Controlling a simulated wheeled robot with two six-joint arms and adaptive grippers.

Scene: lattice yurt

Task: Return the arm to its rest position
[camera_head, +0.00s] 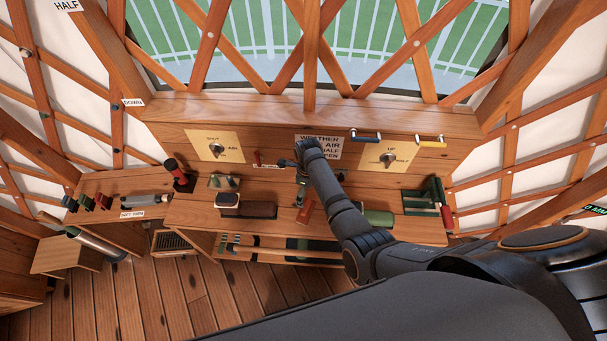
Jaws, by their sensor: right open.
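My right arm (345,215) reaches in from the lower right across the wooden desk. Its dark gripper (299,165) is open, in front of the upright wooden panel and just below the white sign (318,146) reading "WEATHER ... AIR HALF ... OPEN". The arm and gripper cover part of the sign and the panel behind them. I see nothing held between the fingers, though they are small and dark here. My left gripper is not in view.
Dial plates (213,145) and (388,155) flank the sign. The desk holds a dark brown case (246,208), a red block (306,211) and a green rack (424,198). Bare floor (150,300) lies lower left.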

